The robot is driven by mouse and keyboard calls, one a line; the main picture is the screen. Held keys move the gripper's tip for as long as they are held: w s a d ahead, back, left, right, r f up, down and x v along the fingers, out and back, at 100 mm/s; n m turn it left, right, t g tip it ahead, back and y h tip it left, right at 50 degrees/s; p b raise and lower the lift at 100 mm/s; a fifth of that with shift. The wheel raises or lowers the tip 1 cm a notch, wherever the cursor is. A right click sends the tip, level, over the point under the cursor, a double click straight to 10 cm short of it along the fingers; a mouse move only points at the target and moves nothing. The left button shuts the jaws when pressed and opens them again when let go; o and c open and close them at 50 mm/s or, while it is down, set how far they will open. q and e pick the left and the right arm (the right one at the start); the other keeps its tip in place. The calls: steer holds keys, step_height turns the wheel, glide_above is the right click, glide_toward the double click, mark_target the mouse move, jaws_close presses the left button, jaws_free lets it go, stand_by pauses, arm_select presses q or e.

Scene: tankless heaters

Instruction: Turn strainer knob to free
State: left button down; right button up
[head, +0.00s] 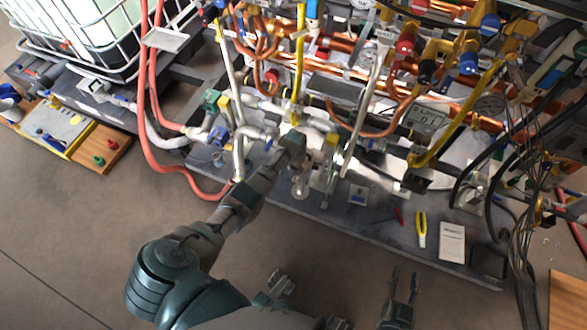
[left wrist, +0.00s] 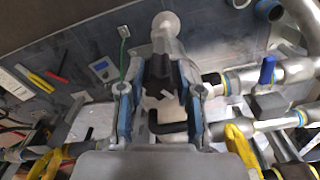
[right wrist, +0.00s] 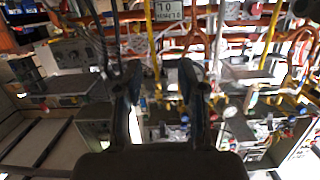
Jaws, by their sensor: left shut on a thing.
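My left gripper (head: 300,152) reaches in among the pipes at the front of the bench. In the left wrist view its two blue-padded fingers (left wrist: 160,95) stand on either side of a dark grey part, the strainer knob (left wrist: 158,72), and are shut on it. A pale grey fitting with a round end (left wrist: 166,25) continues beyond the knob. A black L-shaped handle (left wrist: 170,128) lies between the fingers, nearer the palm. The head view mostly hides the knob behind the gripper. My right gripper (head: 404,282) is open and empty, in front of the bench; its parted fingers show in the right wrist view (right wrist: 160,82).
Copper and grey pipes with coloured valves crowd the bench (head: 345,225). Yellow-handled pliers (head: 421,229), a red tool (head: 399,215) and a white booklet (head: 452,242) lie on its front strip. Red hoses (head: 158,120) run at left, black cables (head: 525,200) at right. The floor in front is clear.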

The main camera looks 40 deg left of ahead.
arm_select(q)
steer(key=n, duration=0.3)
steer(key=shift+w+r+p, duration=0.1)
steer(key=shift+p, duration=0.2)
steer(key=n, duration=0.2)
steer(key=shift+n, duration=0.3)
steer(key=n, duration=0.3)
steer(key=shift+n+p, duration=0.3)
steer(key=shift+p, duration=0.1)
steer(key=shift+n, duration=1.7)
arm_select(e)
steer(key=shift+s+d+f+g+h, duration=0.25)
steer(key=shift+s+f+g, duration=0.15)
steer(key=shift+f+g, duration=0.3)
steer(key=shift+s+d+f+g+h, duration=0.2)
steer(key=shift+s+f+g, duration=0.3)
steer(key=shift+f, duration=0.25)
steer(key=shift+s+d+f+g+h, duration=0.15)
steer(key=shift+s+d+f+g, duration=0.15)
steer(key=shift+f+g, duration=0.4)
steer(key=shift+s, duration=0.1)
arm_select(q)
steer(key=shift+w, duration=0.1)
arm_select(e)
steer(key=shift+s, duration=0.1)
